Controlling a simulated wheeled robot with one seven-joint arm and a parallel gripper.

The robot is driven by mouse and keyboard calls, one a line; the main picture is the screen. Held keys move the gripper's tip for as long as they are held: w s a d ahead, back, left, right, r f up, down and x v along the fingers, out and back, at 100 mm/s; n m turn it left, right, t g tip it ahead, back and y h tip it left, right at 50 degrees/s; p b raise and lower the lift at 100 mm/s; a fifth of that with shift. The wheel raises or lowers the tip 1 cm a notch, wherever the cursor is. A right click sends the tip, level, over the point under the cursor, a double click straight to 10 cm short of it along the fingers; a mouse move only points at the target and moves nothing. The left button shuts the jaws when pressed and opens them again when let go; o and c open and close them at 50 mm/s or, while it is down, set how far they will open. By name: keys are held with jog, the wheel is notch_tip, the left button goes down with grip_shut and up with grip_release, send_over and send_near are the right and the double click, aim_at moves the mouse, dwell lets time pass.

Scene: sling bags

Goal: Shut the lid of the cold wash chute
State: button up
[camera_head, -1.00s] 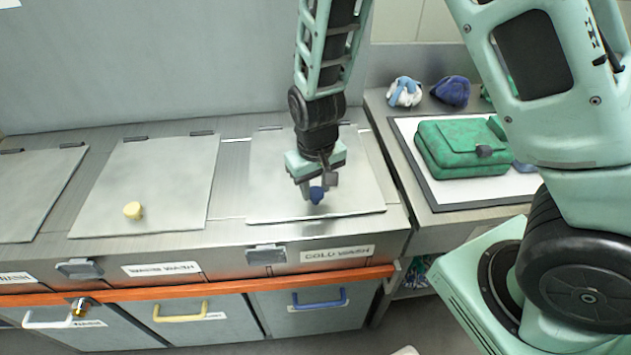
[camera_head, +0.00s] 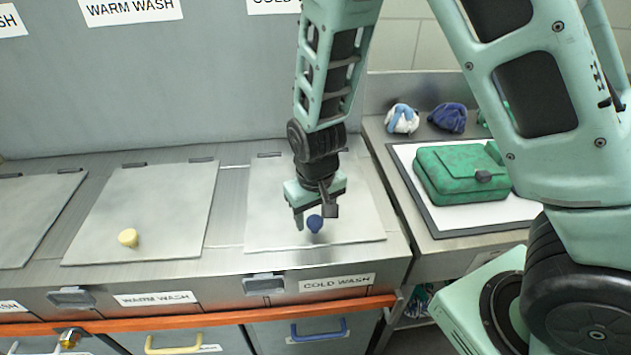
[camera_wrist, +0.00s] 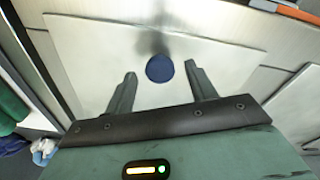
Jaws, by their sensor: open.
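The cold wash lid (camera_head: 355,222) is a flat grey metal panel lying down over its chute, flush with the counter as far as I can see. A round blue knob (camera_head: 315,223) stands near its front edge. The COLD WASH label (camera_head: 337,283) is on the counter front below it. My gripper (camera_head: 315,213) is open above the lid, just behind and above the knob. In the wrist view the knob (camera_wrist: 159,68) shows between and slightly beyond the two fingertips, with the lid (camera_wrist: 215,50) around it. I cannot tell whether the fingers touch anything.
The warm wash lid (camera_head: 150,215) with a yellow knob (camera_head: 128,238) lies flat to the left. A green bag (camera_head: 462,173) lies on a white mat on the right counter, with small cloth items (camera_head: 447,118) behind it. Drawers with coloured handles (camera_head: 318,331) are below.

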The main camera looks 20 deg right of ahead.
notch_tip(320, 180, up, 16)
jog(key=s, duration=0.1)
jog(key=shift+s+a+f+p, duration=0.15)
jog(key=shift+s+a+p, duration=0.1)
jog(key=shift+p, duration=0.2)
jog(key=shift+s+a, duration=0.1)
jog(key=s+a+n, duration=0.2)
jog(key=s+n, duration=0.1)
jog(key=s, duration=0.6)
jog(key=s+a+r+n+g+y, duration=0.1)
jog(key=s+a+n, duration=0.2)
jog(key=s, duration=0.6)
jog(key=shift+a+n, duration=0.25)
jog(key=shift+n, duration=0.25)
dwell(0.7)
